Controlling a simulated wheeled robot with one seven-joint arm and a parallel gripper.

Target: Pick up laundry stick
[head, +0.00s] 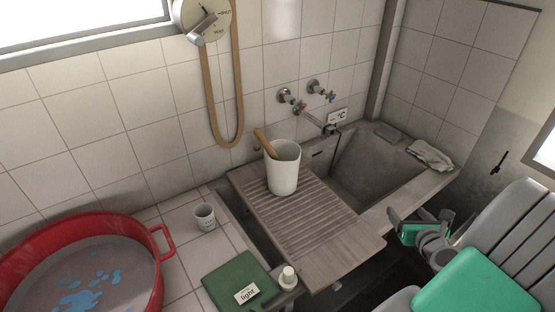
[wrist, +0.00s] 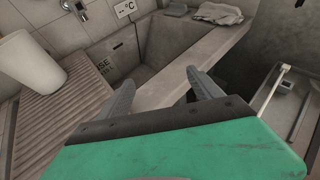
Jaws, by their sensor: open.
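A brown wooden stick (head: 265,144), which I take for the laundry stick, leans in a white cylindrical container (head: 284,170). Its upper end sticks out over the left rim and its lower part is hidden inside. The container stands on the ridged washboard (head: 325,225). My gripper (head: 420,213) is open and empty, to the right of the washboard and well apart from the stick. In the wrist view my two grey fingers (wrist: 160,80) are spread in front of the tub edge. The white container (wrist: 30,68) shows at the left there, with no stick visible.
The concrete tub (head: 372,165) lies behind the washboard, with taps (head: 302,98) above it and a cloth (head: 430,155) on its rim. A small cup (head: 204,217), a green board (head: 238,282), a white-capped bottle (head: 288,277) and a red basin (head: 160,262) stand left.

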